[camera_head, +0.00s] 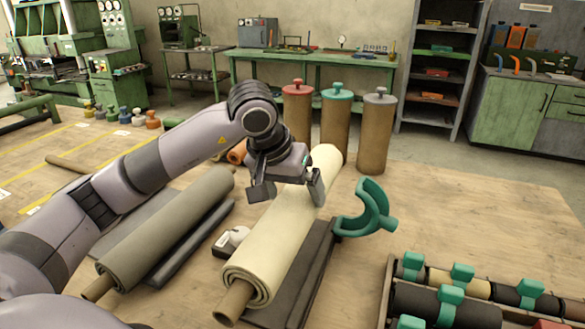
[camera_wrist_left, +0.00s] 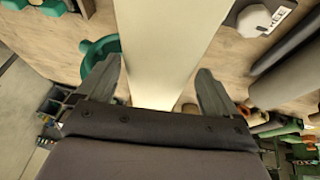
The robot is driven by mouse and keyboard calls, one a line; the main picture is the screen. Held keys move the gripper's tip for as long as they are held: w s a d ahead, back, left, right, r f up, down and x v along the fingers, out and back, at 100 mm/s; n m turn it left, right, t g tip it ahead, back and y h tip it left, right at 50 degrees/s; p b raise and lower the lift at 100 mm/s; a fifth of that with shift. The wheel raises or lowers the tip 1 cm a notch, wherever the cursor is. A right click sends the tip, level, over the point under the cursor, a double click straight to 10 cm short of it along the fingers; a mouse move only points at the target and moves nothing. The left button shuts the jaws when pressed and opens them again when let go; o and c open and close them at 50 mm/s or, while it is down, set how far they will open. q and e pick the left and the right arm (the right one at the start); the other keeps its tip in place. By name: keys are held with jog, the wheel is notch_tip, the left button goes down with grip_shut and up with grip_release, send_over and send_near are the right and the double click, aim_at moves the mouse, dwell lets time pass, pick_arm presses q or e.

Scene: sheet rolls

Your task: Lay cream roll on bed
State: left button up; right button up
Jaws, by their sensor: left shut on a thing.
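The cream roll (camera_head: 280,240) is a long, thick roll on a brown core, slanting from lower left to upper right in the head view. My left gripper (camera_head: 288,190) reaches down over its upper half, one finger on each side. In the left wrist view the cream roll (camera_wrist_left: 165,45) runs between the two fingers, and the gripper (camera_wrist_left: 168,88) is shut on it. A dark grey flat bed (camera_head: 310,275) shows along the roll's right side and partly under it. I cannot tell whether the roll touches it. My right gripper is not in view.
A grey-green roll (camera_head: 170,232) lies to the left beside a dark thin roll (camera_head: 192,245). A teal hooked holder (camera_head: 372,212) stands close on the right. A crate (camera_head: 388,290) of rolls is at lower right. Capped brown cylinders (camera_head: 374,140) stand behind.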

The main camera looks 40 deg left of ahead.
aim_at(273, 202)
pick_arm(q)
jog(key=shift+w+f, duration=0.15)
jog(key=shift+f, duration=4.9)
jog(key=o, duration=1.7)
jog(key=shift+f, duration=0.3)
jog(key=shift+s, duration=0.2)
jog(key=shift+r, duration=0.1)
jog(key=v, duration=1.2)
